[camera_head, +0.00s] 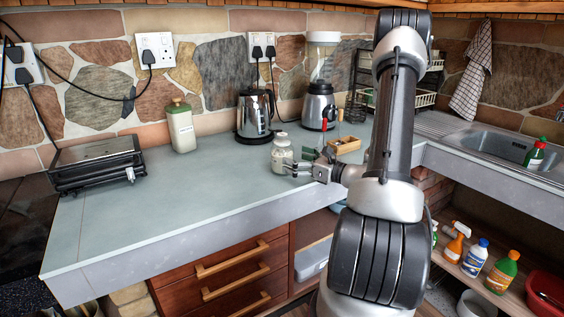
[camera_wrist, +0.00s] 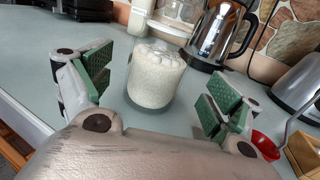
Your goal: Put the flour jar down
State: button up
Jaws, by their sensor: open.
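The flour jar (camera_head: 282,155) is a small glass jar with pale contents, standing upright on the grey-green counter (camera_head: 215,195) near its front edge. In the wrist view the jar (camera_wrist: 155,75) stands on the counter just beyond my fingers, between their lines. My gripper (camera_head: 291,170) is at the jar's near side, low over the counter. In the wrist view my gripper (camera_wrist: 158,95) has its two green-padded fingers wide apart, with a gap on each side of the jar. Neither pad touches it.
A steel kettle (camera_head: 255,115) and a blender (camera_head: 319,106) stand behind the jar. A green-and-cream canister (camera_head: 181,127) and a black grill (camera_head: 97,163) stand left. A wooden box (camera_head: 344,145) is close right of my gripper. Counter left of the jar is clear.

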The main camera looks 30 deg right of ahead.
aim_at(282, 155)
jog(key=x, duration=0.5)
jog(key=shift+w+a+f, duration=0.1)
jog(key=shift+w+a, duration=0.1)
jog(key=shift+w, duration=0.1)
jog(key=c, duration=1.7)
